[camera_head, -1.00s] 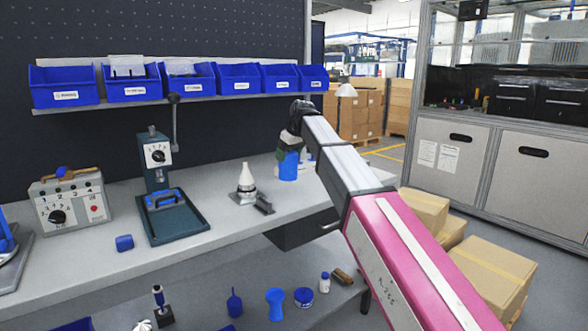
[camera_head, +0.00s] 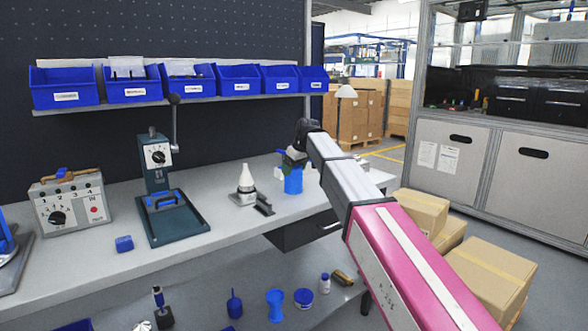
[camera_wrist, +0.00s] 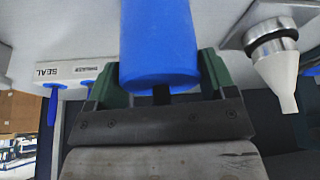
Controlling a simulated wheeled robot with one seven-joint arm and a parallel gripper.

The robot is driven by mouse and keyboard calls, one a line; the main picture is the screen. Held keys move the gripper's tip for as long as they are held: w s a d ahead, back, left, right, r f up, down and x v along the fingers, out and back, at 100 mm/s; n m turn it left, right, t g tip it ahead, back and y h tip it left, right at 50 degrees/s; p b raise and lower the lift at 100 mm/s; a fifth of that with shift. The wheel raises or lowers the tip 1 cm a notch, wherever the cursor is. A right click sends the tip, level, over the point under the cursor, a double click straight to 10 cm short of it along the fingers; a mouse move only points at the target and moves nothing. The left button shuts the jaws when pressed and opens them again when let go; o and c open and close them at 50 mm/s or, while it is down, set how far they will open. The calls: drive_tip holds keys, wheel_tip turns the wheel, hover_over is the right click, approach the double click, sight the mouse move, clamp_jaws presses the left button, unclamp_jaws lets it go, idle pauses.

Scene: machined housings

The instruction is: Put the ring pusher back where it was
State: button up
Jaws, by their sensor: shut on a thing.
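My gripper (camera_head: 295,157) is over the right end of the bench, its green fingers shut on a blue cylinder (camera_head: 293,181), which looks like the ring pusher. In the wrist view the blue cylinder (camera_wrist: 160,45) sits between the two fingers (camera_wrist: 158,85). I cannot tell whether its lower end touches the bench. A white holder (camera_wrist: 62,71) marked "SEAL", with a second small label, is left of the fingers in the wrist view. Blue rod-like parts show at it. In the head view the holder is mostly hidden behind the cylinder and gripper.
A white cone on a metal base (camera_head: 246,182) stands close left of the cylinder. Blue bins (camera_head: 240,82) line the shelf above. Several items lie on the lower shelf.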

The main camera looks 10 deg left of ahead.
drive_tip(key=o, duration=0.9)
drive_tip(key=shift+f, duration=0.1)
drive_tip(key=shift+o, duration=0.2)
drive_tip(key=v, duration=1.2)
